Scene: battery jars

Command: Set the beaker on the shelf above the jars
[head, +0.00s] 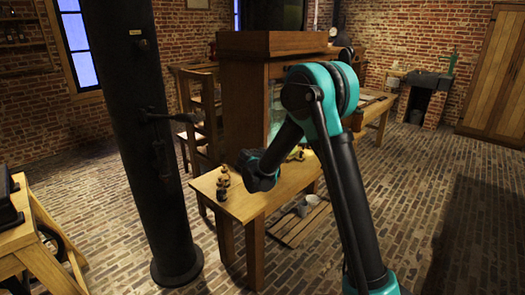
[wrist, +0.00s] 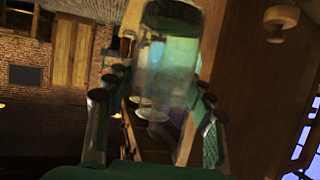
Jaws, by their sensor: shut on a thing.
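The beaker (wrist: 168,68), a clear glass cylinder with a dark round end, sits between the fingers of my gripper (wrist: 158,85) in the wrist view. My gripper is shut on it. Greenish glass shows through and behind it. In the head view the fingers and beaker are hidden behind my wrist, which is in front of the wooden cabinet (head: 243,105), low over the table. A strip of bluish-green glass, perhaps a jar (head: 274,112), shows inside the cabinet. The shelf above the jars cannot be made out clearly; my arm covers much of the cabinet's opening.
The wooden table (head: 243,206) carries small dark knobbed pieces (head: 223,182) near its left end. A thick dark column (head: 160,130) stands at left, with a chair (head: 188,105) behind. A slatted pallet (head: 291,231) with a bowl (head: 308,204) lies below. The right floor is open.

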